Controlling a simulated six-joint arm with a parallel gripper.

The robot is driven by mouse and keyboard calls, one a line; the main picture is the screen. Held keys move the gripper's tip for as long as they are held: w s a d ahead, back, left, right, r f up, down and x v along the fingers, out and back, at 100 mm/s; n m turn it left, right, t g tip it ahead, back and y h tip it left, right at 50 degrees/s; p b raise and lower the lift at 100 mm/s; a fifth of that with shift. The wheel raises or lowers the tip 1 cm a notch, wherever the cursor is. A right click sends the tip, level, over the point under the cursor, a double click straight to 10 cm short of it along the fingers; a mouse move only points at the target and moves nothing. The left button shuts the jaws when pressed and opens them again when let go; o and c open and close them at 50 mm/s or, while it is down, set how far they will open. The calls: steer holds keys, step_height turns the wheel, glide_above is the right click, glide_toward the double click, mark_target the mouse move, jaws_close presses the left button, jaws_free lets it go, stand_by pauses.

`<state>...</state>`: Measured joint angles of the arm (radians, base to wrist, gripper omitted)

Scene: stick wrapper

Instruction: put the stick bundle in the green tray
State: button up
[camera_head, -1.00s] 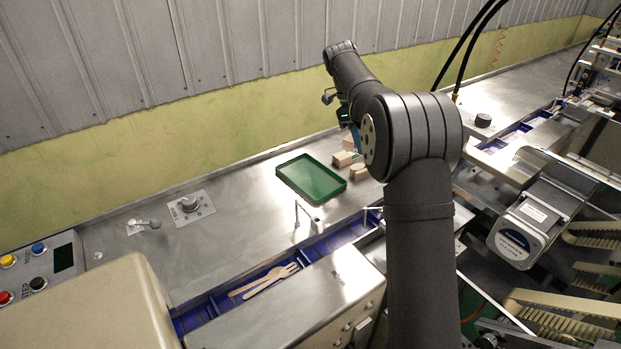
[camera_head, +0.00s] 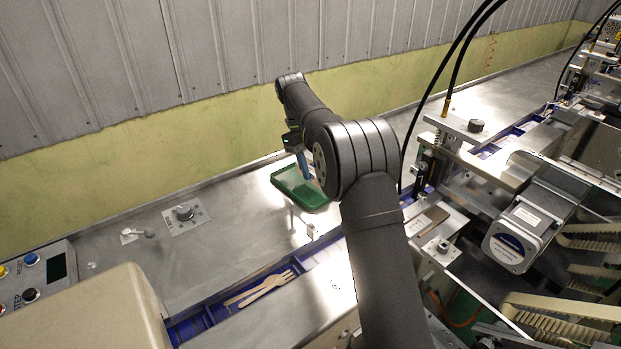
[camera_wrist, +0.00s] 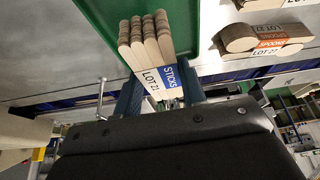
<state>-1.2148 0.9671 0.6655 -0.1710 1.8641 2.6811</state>
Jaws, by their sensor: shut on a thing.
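The stick bundle (camera_wrist: 150,50) is several pale wooden sticks with rounded ends and a blue and white label reading "STICKS" and "LOT 21". My gripper (camera_wrist: 160,92) is shut on its labelled part, a blue finger on each side. In the wrist view the free ends of the sticks overlap the green tray (camera_wrist: 97,18). In the head view my gripper (camera_head: 304,172) points down over the right part of the green tray (camera_head: 300,200), which lies flat on the metal table. The bundle is mostly hidden there. Whether it touches the tray floor I cannot tell.
Wooden bundles labelled "SPOONS" (camera_wrist: 250,38) lie right of the tray in the wrist view. A blue channel holding wooden cutlery (camera_head: 262,288) runs along the front. A small metal post (camera_head: 292,215) stands near the tray. The table left of the tray is clear up to a knob (camera_head: 183,213).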

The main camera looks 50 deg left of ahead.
steer(key=shift+s+a+f, duration=0.2)
steer(key=shift+a+f, duration=0.05)
steer(key=shift+f, duration=1.9)
steer(key=shift+f, duration=0.15)
steer(key=o, duration=1)
steer(key=shift+v, duration=3.85)
steer(key=shift+d, duration=0.1)
